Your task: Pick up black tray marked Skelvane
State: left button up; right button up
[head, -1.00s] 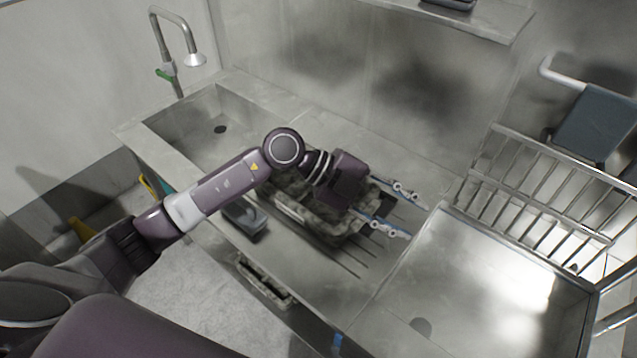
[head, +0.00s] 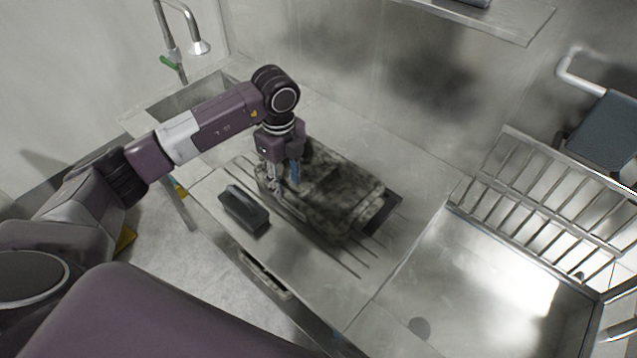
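A dark, mottled grey-black tray (head: 340,192) lies on the ribbed drainboard right of the sink basin. I can read no Skelvane mark on it. A plain black edge (head: 380,213) shows at its right end; I cannot tell if that is part of the tray or a separate piece below. My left gripper (head: 283,183) points down at the tray's left end, its fingers apart. The fingertips are at or just above the rim; contact is unclear. The gripper hides part of that end. My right gripper is out of view.
A small dark grey block with a raised grip (head: 244,209) lies just left of the tray. The sink basin (head: 197,100) and tap (head: 200,46) are at the back left. A metal rack (head: 545,190) and a wide steel basin (head: 480,290) are at the right.

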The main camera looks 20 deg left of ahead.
aim_at(287, 192)
pick_arm(q)
jog(key=shift+s+f+p, duration=0.15)
jog(key=shift+f+p, duration=0.25)
jog(key=shift+f, duration=1.5)
grip_shut()
